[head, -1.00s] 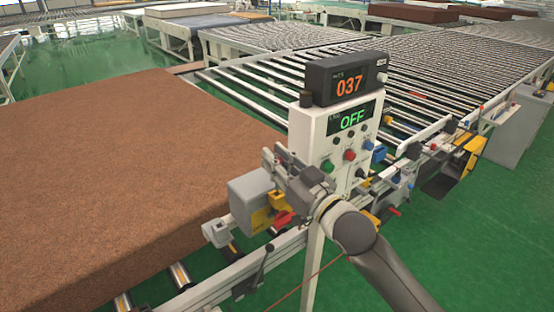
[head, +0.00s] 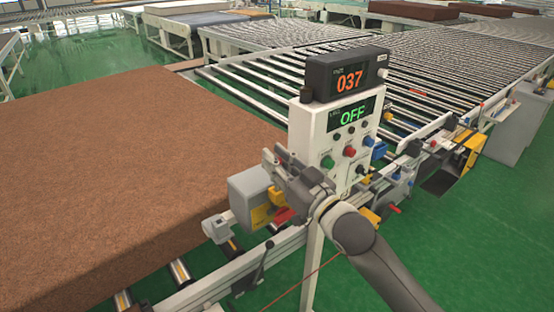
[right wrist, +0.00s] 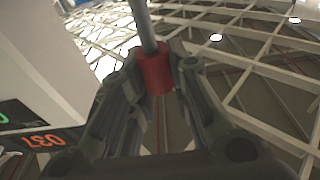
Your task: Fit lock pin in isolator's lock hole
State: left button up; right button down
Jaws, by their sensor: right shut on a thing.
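The isolator (head: 248,187) is a grey box with a yellow plate and a red handle, at the rail beside the brown mattress in the head view. My right gripper (head: 273,163) is at the box's upper right side, in front of the control post. In the right wrist view my right gripper (right wrist: 155,85) is shut on the lock pin (right wrist: 155,70), which has a red collar and a grey shaft pointing up in the picture. The pin is not clear in the head view. The lock hole cannot be made out. My left gripper is out of view.
The control post (head: 312,130) stands close behind my right gripper, with displays reading 037 and OFF. The brown mattress (head: 120,170) lies left of the isolator. A roller conveyor (head: 290,85) extends behind. Green floor (head: 480,240) is open at the right.

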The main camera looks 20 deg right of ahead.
aim_at(277, 189)
jog(key=shift+f+b, duration=1.55)
jog(key=shift+f, duration=1)
jog(key=c, duration=1.3)
grip_release()
jog(key=v, duration=1.2)
jog(key=shift+r, duration=0.1)
